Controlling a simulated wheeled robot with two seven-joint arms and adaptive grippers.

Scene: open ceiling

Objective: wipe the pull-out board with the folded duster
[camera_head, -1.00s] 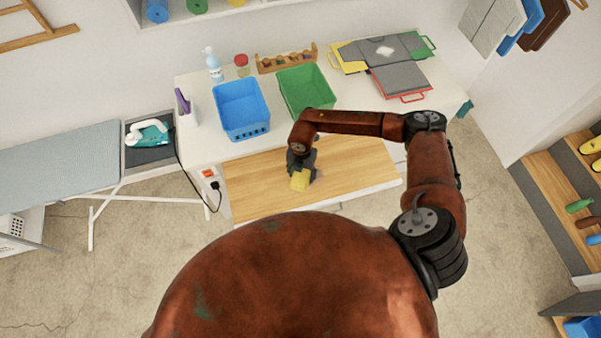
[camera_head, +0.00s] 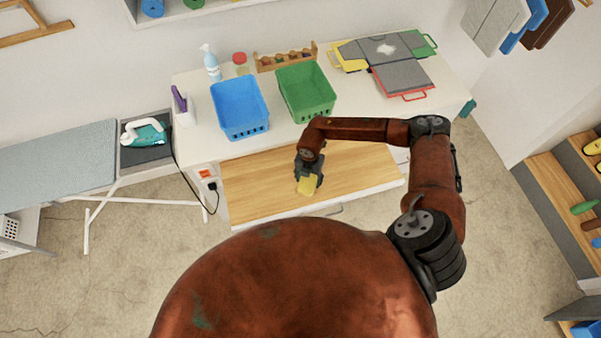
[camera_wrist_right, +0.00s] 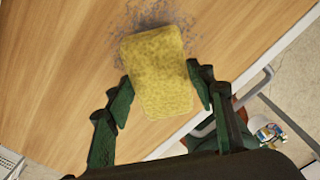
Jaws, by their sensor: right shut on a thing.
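The wooden pull-out board (camera_head: 255,185) extends from the front of the white table. The folded yellow duster (camera_head: 307,186) is on the board near its front edge, a little right of the middle. My right gripper (camera_head: 309,176) is shut on the duster from above. In the right wrist view the duster (camera_wrist_right: 158,75) sits between the two green fingers, and a patch of grey dust (camera_wrist_right: 155,16) shows on the board just past it and at its side. Whether the duster presses on the board is hard to tell. My left gripper is not in view.
A blue basket (camera_head: 240,108) and a green basket (camera_head: 306,92) stand on the table behind the board. An iron (camera_head: 142,132) rests at the left, its dark cord hanging by the board's left end. A metal handle (camera_wrist_right: 255,85) lies below the board's front edge.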

